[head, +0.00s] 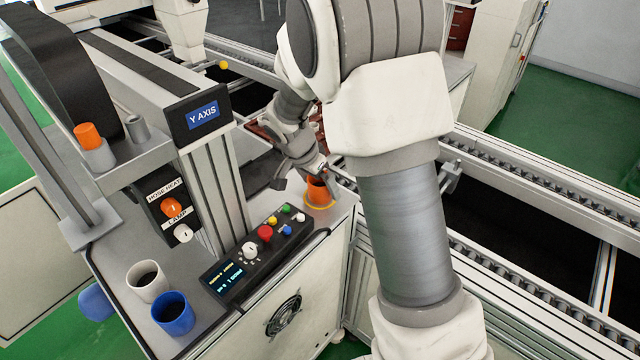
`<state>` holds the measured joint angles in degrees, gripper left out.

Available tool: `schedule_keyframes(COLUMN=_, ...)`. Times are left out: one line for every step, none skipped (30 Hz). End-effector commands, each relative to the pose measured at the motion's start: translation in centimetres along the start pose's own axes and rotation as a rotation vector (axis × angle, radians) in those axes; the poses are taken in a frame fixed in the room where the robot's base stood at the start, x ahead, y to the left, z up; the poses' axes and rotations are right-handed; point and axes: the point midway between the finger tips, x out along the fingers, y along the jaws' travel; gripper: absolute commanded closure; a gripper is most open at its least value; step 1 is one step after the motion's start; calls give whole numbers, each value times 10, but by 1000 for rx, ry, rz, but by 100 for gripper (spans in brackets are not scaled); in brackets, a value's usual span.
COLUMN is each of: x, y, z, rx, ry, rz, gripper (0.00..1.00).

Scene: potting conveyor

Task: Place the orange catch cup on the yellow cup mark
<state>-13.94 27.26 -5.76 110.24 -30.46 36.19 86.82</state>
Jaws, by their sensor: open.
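The orange catch cup (318,190) stands upright near the right end of the grey worktop. The yellow cup mark (319,207) shows as a thin yellow ring around the cup's base, and the cup appears to stand on it. My gripper (303,176) reaches down from behind at the cup's upper left and is open. One dark finger is left of the cup and the other is by its rim. I cannot tell whether a finger touches the cup. My arm hides part of the area to the right.
A black control panel (245,262) with coloured knobs lies just left of the cup. A white cup (147,281) and a blue cup (173,312) stand at the front left. The Y AXIS column (212,170) rises behind the panel. Roller rails (540,190) run along the right.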

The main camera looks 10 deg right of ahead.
Motion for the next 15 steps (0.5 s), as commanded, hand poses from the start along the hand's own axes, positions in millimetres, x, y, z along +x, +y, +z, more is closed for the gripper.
schedule_keyframes(x=-13, y=-1, z=-1, rx=0, ry=2, rz=-5, gripper=0)
schedule_keyframes(x=-20, y=-2, z=-1, rx=0, ry=2, rz=-7, gripper=0)
schedule_keyframes(x=-29, y=-1, z=0, rx=-1, ry=1, rz=-6, gripper=0)
schedule_keyframes(x=-36, y=-2, z=-1, rx=-1, ry=2, rz=-8, gripper=0)
schedule_keyframes(x=-43, y=-1, z=-1, rx=-1, ry=2, rz=-6, gripper=0)
schedule_keyframes(x=-52, y=-1, z=-1, rx=0, ry=2, rz=-7, gripper=0)
schedule_keyframes(x=-59, y=-1, z=0, rx=0, ry=1, rz=-6, gripper=0)
schedule_keyframes(x=-65, y=-2, z=0, rx=0, ry=1, rz=-7, gripper=0)
schedule_keyframes(x=-73, y=-1, z=0, rx=0, ry=2, rz=-6, gripper=0)
schedule_keyframes(x=-79, y=-1, z=0, rx=-1, ry=1, rz=-6, gripper=0)
schedule_keyframes(x=-84, y=-1, z=0, rx=-1, ry=1, rz=-5, gripper=0)
schedule_keyframes(x=-90, y=-1, z=0, rx=-1, ry=1, rz=-5, gripper=0)
schedule_keyframes(x=-94, y=-1, z=0, rx=-1, ry=1, rz=-4, gripper=0)
schedule_keyframes(x=-98, y=-1, z=0, rx=-1, ry=0, rz=-3, gripper=0)
schedule_keyframes(x=-102, y=-1, z=0, rx=-1, ry=0, rz=-4, gripper=0)
